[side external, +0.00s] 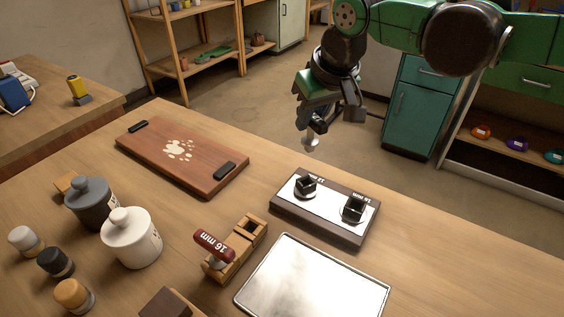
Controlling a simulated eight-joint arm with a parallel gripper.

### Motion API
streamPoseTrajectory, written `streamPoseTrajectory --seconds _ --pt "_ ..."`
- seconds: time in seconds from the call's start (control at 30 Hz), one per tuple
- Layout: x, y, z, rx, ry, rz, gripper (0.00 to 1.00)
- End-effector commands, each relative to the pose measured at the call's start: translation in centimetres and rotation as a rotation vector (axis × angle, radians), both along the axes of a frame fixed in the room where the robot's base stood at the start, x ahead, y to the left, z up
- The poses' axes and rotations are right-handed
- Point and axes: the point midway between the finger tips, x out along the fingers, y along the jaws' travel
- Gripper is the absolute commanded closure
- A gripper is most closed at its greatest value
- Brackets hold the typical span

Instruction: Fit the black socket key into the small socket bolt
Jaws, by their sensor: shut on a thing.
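My gripper (322,119) hangs above and behind the bolt block, shut on the black socket key (311,141). Only the key's pale metal lower end shows clearly, pointing down; the fingers hide most of its dark handle. The bolt block (318,224) is a dark base with a white top and two black bolts on round metal washers. The small socket bolt (306,184) appears to be the left one; the larger bolt (354,207) is at right. The labels behind them are too small to read surely. The key is well above the block, apart from both bolts.
A red-handled key marked 16 mm (214,246) sits in a wooden holder (248,243) in front of the block. A metal tray (315,287) lies nearby. A cutting board (150,160), a grey jar (92,205) and a white jar (131,240) stand left. Bare table lies right of the block.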

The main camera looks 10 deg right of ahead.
Motion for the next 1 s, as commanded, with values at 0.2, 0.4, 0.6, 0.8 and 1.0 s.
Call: streamPoseTrajectory --seconds 0.2,0.4,0.6,0.8,1.0 --pt "0.0 0.0 0.0 0.0 0.0 0.002 1.0" --pt "0.0 0.1 -0.9 0.0 0.0 0.003 1.0" --pt "0.0 0.1 -2.9 0.0 0.0 0.003 1.0" --pt "0.0 0.1 -4.7 0.0 0.0 0.003 1.0" --pt "0.0 0.1 -5.6 0.0 0.0 0.003 1.0"
